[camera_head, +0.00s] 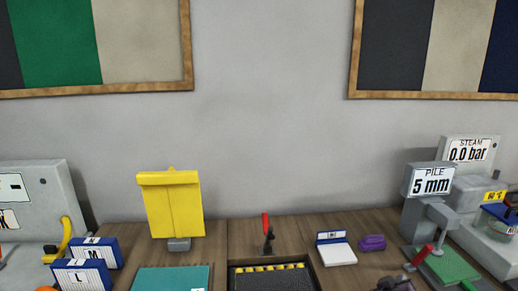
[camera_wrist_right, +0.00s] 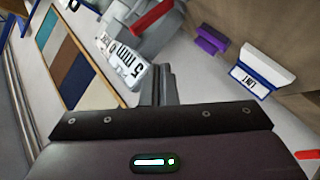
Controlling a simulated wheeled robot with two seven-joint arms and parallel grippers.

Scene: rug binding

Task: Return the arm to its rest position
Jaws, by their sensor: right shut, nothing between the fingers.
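My right gripper (camera_head: 394,284) shows only as a small dark piece at the bottom edge of the head view, right of centre. In the right wrist view its fingers (camera_wrist_right: 163,86) are together and hold nothing. It is clear of the objects around it, as far as I can see. The rest of the right arm is out of frame. My left gripper is not in the head view.
A pile gauge (camera_head: 430,180) reading 5 mm and a steam unit (camera_head: 470,150) reading 0.0 bar stand at right. A purple block (camera_head: 372,243), white-blue box (camera_head: 336,250), red-handled clamp (camera_head: 267,238), black tray (camera_head: 314,272) and yellow stand (camera_head: 172,205) line the wooden table.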

